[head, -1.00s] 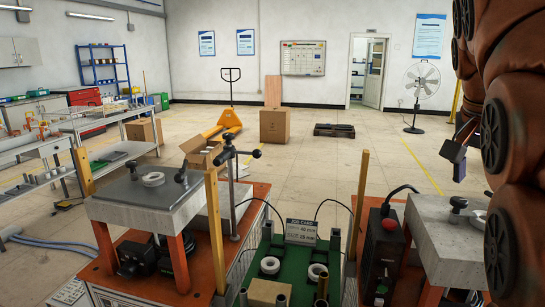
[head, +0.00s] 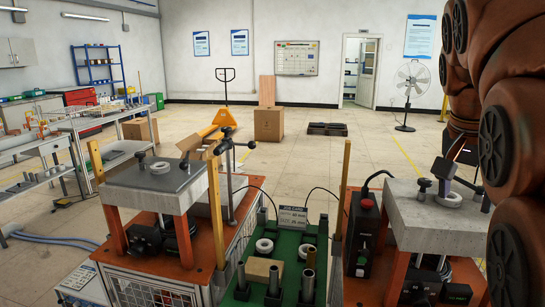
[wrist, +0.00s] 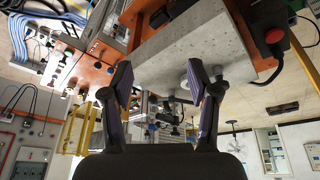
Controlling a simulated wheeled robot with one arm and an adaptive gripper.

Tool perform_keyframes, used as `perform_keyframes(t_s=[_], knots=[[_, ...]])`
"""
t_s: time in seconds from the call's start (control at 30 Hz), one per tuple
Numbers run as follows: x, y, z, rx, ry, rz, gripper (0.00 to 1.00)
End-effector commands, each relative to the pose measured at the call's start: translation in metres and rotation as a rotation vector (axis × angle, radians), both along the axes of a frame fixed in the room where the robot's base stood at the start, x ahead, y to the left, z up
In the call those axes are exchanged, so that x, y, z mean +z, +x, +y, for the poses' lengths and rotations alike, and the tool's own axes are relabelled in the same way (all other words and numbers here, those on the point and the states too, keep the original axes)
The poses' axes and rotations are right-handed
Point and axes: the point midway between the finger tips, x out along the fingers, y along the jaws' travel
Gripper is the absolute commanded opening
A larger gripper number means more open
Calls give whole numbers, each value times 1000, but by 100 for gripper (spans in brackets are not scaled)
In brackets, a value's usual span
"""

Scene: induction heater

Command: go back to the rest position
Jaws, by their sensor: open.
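My gripper (head: 462,172) shows at the right edge of the head view, below my orange-brown arm. Its dark fingers are apart, with nothing seen between them.
A control box with a red button (head: 366,204) stands left of the right slab. A green tray (head: 290,245) with white rings and a block is at lower centre. The left slab (head: 155,182) bears another ring. Open floor lies behind, with a pallet truck (head: 223,115) and fan (head: 411,88).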

Motion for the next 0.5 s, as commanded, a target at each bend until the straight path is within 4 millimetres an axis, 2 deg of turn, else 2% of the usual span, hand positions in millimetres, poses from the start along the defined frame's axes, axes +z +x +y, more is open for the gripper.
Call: perform_keyframes(t_s=[0.27, 0.5], knots=[[-22, -13, 19, 103, 33, 56, 60], [-62, -38, 49, 267, 83, 142, 60]])
